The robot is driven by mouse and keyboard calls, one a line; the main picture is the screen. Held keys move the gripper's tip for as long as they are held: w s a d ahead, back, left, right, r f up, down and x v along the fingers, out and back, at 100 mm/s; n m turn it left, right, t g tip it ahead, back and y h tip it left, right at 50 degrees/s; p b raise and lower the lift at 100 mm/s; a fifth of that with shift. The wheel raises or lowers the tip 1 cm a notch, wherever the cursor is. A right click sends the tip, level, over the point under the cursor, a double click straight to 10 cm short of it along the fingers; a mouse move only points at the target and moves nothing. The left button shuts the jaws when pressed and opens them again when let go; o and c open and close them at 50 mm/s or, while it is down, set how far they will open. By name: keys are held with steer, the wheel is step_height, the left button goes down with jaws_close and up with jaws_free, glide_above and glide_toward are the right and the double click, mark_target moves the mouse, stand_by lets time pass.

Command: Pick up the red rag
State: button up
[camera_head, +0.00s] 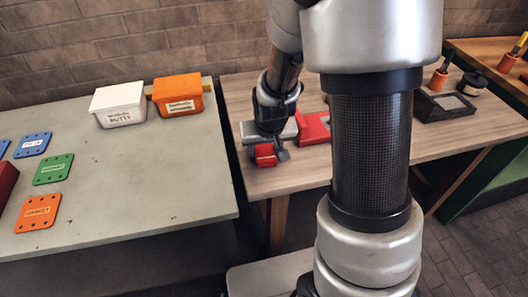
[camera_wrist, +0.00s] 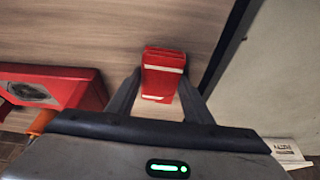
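The red rag (camera_head: 265,154) is a small folded red bundle with pale stripes, lying near the front edge of the wooden table. In the wrist view it shows as a red block (camera_wrist: 163,72) between the tips of my two fingers. My gripper (camera_head: 277,152) points down at the rag, with one finger visible just right of it in the head view. In the wrist view my gripper (camera_wrist: 160,80) has its fingers apart, one on each side of the rag. Whether the fingers touch the rag cannot be told.
A red item (camera_head: 313,127) lies close behind my gripper on the wooden table (camera_head: 330,165). A dark tray (camera_head: 444,106) stands farther right. The grey table (camera_head: 150,190) on the left, across a narrow gap, bears a white putty box (camera_head: 117,105), an orange box (camera_head: 178,94) and coloured plates.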

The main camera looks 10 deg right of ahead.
mark_target(265, 151)
steer(key=c, duration=0.3)
steer(key=shift+r, duration=0.1)
steer(key=shift+r+p, duration=0.4)
steer(key=shift+p, duration=0.1)
step_height(265, 151, up, 10)
steer(key=shift+f+p, duration=0.2)
steer(key=shift+p, duration=0.85)
steer(key=o, duration=0.4)
steer(key=c, duration=0.3)
